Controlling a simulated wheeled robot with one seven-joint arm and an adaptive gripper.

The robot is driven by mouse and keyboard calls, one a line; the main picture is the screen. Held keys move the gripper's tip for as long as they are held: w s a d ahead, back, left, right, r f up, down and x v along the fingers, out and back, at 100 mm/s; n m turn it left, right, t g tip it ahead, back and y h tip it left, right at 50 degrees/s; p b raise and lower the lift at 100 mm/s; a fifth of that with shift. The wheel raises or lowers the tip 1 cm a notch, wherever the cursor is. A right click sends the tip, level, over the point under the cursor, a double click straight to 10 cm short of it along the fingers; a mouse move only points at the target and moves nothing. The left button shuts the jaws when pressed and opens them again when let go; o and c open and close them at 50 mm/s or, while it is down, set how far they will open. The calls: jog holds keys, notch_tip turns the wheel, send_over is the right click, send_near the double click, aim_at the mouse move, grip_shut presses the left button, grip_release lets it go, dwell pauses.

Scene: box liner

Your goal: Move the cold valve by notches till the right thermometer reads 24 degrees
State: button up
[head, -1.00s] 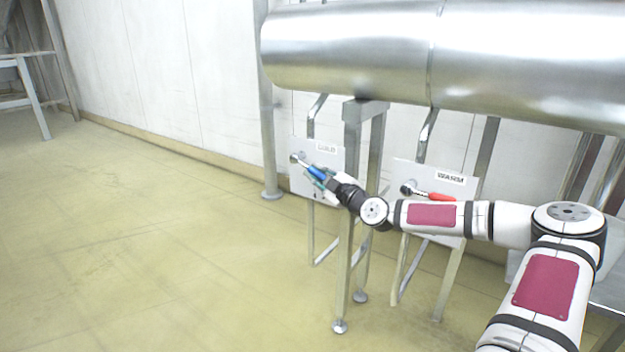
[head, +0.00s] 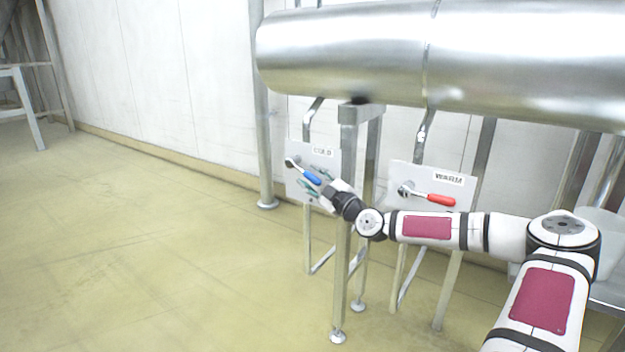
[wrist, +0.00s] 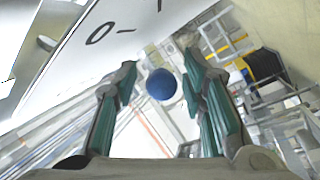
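The cold valve is a metal lever with a blue grip (head: 311,177) on the white panel marked COLD (head: 323,152). Its grip points down to the right. My gripper (head: 315,183) is open, with its teal fingers on either side of the blue grip's end. In the wrist view the round blue end (wrist: 161,84) shows between the two spread fingers (wrist: 158,105), with gaps on both sides. Part of a scale with a "0" mark shows on the panel (wrist: 135,25) there. No thermometer can be made out in either view.
The warm valve, with a red grip (head: 441,200), is on a second panel marked WARM (head: 448,177), right of my gripper. A steel frame leg (head: 347,240) stands between the panels. A large steel cylinder (head: 350,50) lies above. The floor (head: 150,250) at left is clear.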

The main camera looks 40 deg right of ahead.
jog(key=s+f, duration=0.2)
jog(key=s, duration=1)
jog(key=shift+d, duration=0.1)
jog(key=shift+w, duration=0.1)
